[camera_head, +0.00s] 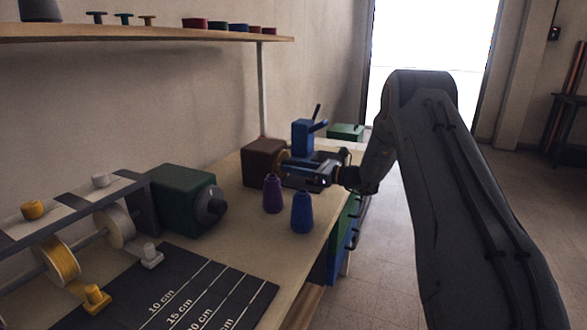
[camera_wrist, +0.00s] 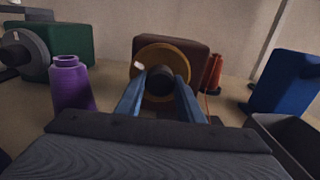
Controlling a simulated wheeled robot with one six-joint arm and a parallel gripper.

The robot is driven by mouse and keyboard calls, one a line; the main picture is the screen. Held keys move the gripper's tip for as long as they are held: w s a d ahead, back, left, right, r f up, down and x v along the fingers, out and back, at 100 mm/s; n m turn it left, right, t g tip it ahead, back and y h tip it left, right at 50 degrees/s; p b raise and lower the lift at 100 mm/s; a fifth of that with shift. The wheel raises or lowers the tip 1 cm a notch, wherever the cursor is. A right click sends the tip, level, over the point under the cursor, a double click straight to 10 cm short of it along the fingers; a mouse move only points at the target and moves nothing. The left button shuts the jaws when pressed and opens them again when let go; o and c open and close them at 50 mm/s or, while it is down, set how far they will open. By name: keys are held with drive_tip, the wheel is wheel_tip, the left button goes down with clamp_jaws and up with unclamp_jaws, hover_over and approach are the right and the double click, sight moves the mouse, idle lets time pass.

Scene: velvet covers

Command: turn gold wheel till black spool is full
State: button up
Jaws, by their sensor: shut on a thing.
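The gold wheel (camera_wrist: 178,55) stands on the front face of a brown box (camera_wrist: 198,50). In the head view the wheel (camera_head: 281,158) is mostly hidden by my gripper. My gripper (camera_wrist: 160,82) has its two blue fingers closed on the dark round hub (camera_wrist: 161,80) at the wheel's middle. A small pale mark shows on the wheel's upper left. In the head view my gripper (camera_head: 284,168) reaches the brown box (camera_head: 260,161) from the right. I cannot make out a black spool for certain, nor how much thread it holds.
A purple cone (camera_head: 272,194) and a blue cone (camera_head: 302,212) stand close in front of my gripper. A blue device (camera_head: 302,140) stands just behind it. A red cone (camera_wrist: 214,73) is right of the wheel. A green box (camera_head: 178,198) with a dark knob stands left.

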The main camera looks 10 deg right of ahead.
drive_tip(key=shift+m, duration=1.5)
drive_tip(key=o, duration=1.1)
drive_tip(key=shift+c, duration=0.2)
drive_tip(key=shift+d, duration=0.1)
drive_tip(key=v, duration=0.7)
drive_tip(key=shift+s+d+b, duration=0.25)
drive_tip(key=shift+b, duration=0.15)
